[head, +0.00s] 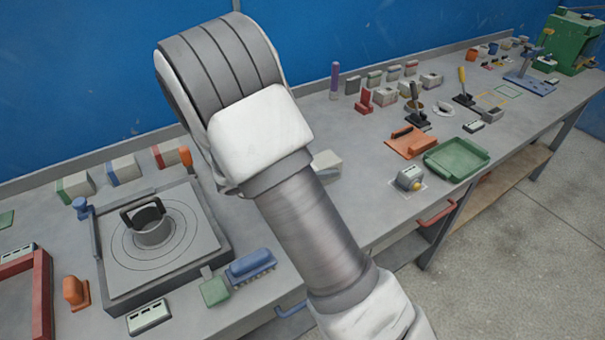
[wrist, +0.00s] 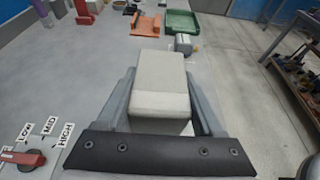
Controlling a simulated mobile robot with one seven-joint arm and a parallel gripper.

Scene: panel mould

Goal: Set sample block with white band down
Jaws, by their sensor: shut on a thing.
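The sample block with the white band (wrist: 160,85) is pale, grey to off-white, and fills the middle of the wrist view. My gripper (wrist: 162,90) is shut on it, with a grey finger along each side. In the head view a pale block (head: 327,163), apparently the same one, shows just right of my arm, which hides the gripper and part of the block. Whether its underside touches the grey bench (head: 290,215) cannot be told.
Blocks with green (head: 75,186), blue (head: 123,169) and red (head: 166,153) bands stand at the back left. An orange plate (head: 410,142), green tray (head: 456,158) and small grey device (head: 409,179) are to the right.

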